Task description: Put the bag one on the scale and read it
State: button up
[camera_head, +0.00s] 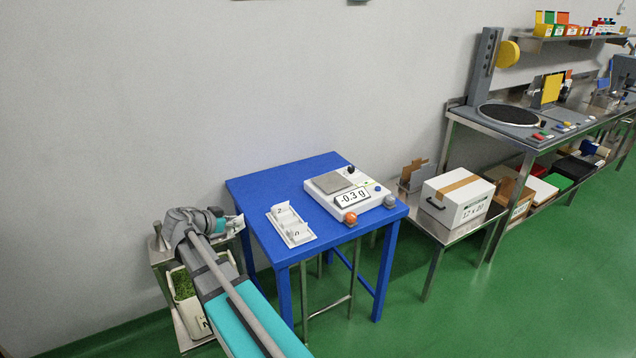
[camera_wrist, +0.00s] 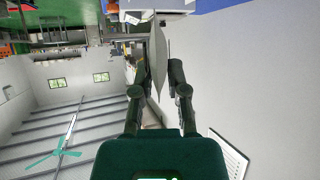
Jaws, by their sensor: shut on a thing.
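My gripper (camera_wrist: 157,88) is shut on a thin white bag (camera_wrist: 157,50), seen edge-on between the fingers in the wrist view. In the head view my gripper (camera_head: 230,221) is left of the blue table (camera_head: 262,187), off its edge. No number on the held bag is readable. The white scale (camera_head: 353,205) stands on the table with a bare grey pan (camera_head: 336,182). Its display (camera_head: 352,195) reads -0.3 g. A white tray (camera_head: 309,239) with numbered compartments lies at the table's front left; its contents are too small to tell.
An orange ball-like knob (camera_head: 350,218) and a grey one (camera_head: 390,202) are at the scale's front. A bin of green leaves (camera_head: 183,284) stands below my arm. A white carton (camera_head: 457,199) is on a low steel table to the right. The table's back left is clear.

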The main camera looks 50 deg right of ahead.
aim_at(332, 181)
jog(key=u, duration=1.15)
jog(key=k, duration=0.95)
jog(key=z, duration=1.5)
